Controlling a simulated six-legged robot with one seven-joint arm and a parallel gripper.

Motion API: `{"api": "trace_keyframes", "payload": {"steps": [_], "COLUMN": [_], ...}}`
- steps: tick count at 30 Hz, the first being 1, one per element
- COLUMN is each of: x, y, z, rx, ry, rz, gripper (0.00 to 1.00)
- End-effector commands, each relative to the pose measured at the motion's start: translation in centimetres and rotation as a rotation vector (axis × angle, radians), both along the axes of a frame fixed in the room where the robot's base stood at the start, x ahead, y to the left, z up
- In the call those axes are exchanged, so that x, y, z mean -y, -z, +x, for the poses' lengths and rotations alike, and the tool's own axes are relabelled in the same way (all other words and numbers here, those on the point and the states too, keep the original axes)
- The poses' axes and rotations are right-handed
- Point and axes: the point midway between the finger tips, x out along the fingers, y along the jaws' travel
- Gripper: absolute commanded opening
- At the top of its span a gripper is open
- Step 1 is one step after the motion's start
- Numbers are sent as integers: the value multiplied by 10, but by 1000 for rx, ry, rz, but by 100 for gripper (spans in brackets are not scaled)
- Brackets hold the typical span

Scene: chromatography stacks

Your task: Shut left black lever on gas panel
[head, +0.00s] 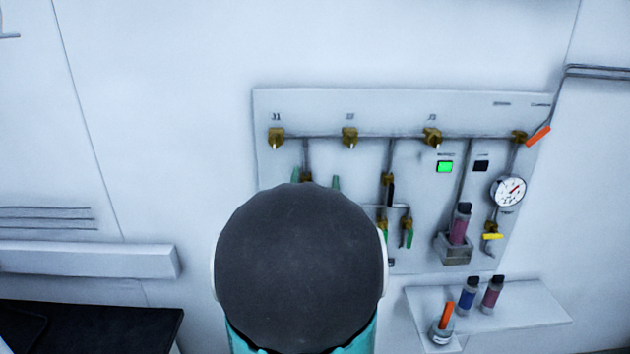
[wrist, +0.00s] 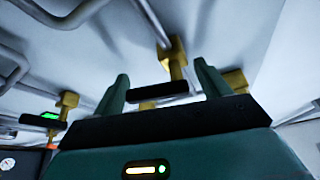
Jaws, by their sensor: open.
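The gas panel (head: 330,110) is on the wall in the head view. My gripper (head: 316,179) is at its left part, with its teal fingertips showing above my round dark arm link. That link hides the left black lever in the head view. In the wrist view the left black lever (wrist: 160,90) lies crosswise in the picture by its brass valve (wrist: 173,57). It appears between the two open fingers of my gripper (wrist: 162,85); I cannot tell whether they touch it. A second black lever (head: 390,194) is farther right on the panel; it also shows in the wrist view (wrist: 40,122).
Green levers (head: 408,238) hang near the second black lever. A pressure gauge (head: 508,190), an orange lever (head: 539,136) and a yellow lever (head: 493,236) are at the right. A shelf (head: 530,305) with small bottles juts out below.

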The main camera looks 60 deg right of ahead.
Motion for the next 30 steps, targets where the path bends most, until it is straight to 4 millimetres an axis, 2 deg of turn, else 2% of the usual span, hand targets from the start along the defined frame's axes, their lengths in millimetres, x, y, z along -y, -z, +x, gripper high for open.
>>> {"api": "trace_keyframes", "payload": {"steps": [7, 14, 20, 30], "x": [-1, -1, 0, 0], "y": [0, 0, 0, -5], "z": [-1, -1, 0, 3], "rx": [0, 0, -8, -241], "ry": [1, 1, 1, 0], "rz": [0, 0, -2, -120], "gripper": [75, 31, 31, 31]}}
